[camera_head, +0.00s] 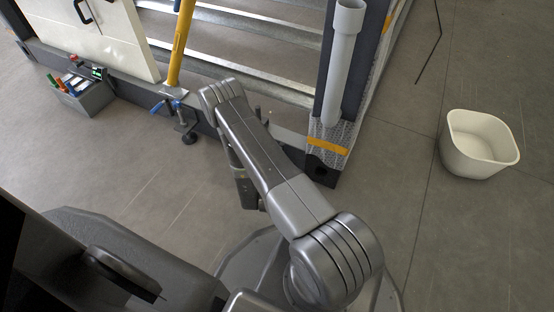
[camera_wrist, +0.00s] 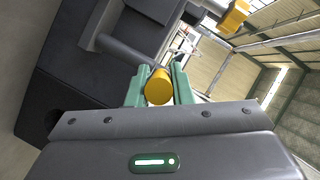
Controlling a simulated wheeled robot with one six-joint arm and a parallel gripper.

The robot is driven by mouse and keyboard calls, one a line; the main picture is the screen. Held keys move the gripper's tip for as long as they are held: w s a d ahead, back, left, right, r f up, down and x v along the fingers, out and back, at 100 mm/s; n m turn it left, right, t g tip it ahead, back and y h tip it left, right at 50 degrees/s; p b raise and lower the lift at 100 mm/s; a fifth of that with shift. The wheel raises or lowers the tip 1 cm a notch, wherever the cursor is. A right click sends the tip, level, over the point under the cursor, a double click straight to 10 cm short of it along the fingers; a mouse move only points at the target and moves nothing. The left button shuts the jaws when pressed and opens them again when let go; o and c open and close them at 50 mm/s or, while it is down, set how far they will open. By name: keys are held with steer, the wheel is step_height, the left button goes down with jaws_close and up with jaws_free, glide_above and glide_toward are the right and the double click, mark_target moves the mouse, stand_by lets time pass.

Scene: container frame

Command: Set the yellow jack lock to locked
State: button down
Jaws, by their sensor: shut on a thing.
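In the wrist view, my gripper (camera_wrist: 159,80) has its two green fingers closed on a yellow round-ended piece (camera_wrist: 159,90). It looks like the grip of the yellow jack lock, but the rest of it is hidden behind the fingers. A dark body with a grey bar (camera_wrist: 122,49) lies just beyond the fingers. In the head view, my arm covers the gripper and the held piece, so the lock's position cannot be told there.
In the head view, a yellow post (camera_head: 181,42) with a blue-handled clamp (camera_head: 172,105) stands left of my arm. A grey corner post with a white pipe (camera_head: 341,68) stands to the right. A white tub (camera_head: 470,165) sits on open floor; a grey toolbox (camera_head: 88,98) is left.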

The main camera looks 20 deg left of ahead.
steer(key=shift+a+m+h, duration=0.15)
steer(key=shift+m+h, duration=0.15)
steer(key=shift+h, duration=0.1)
steer(key=c, duration=1.3)
jaws_free()
